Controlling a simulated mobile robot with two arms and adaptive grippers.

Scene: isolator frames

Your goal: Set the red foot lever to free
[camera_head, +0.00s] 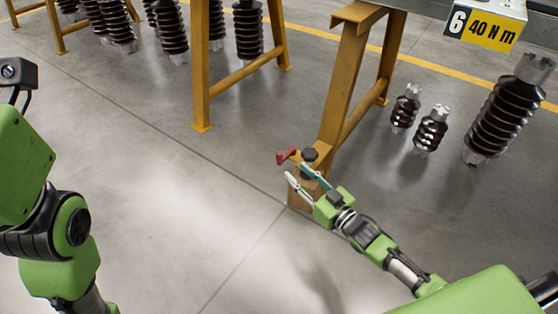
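The red foot lever (286,156) sticks out to the left from a dark round knob (309,155) low on the yellow trestle leg. My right gripper (296,171) is just below and in front of the lever. Its two fingers, one pale and one teal, are spread apart with nothing seen between them. The teal finger overlaps the area under the knob. I cannot tell whether either finger touches the lever. My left arm shows at the left edge, but its gripper is out of view.
The yellow trestle leg (345,85) stands beside the lever, under a bench with a "6 40 N m" sign (486,28). Dark ribbed insulators (430,131) stand on the floor at the right, more at the back left. The grey floor at left and centre is clear.

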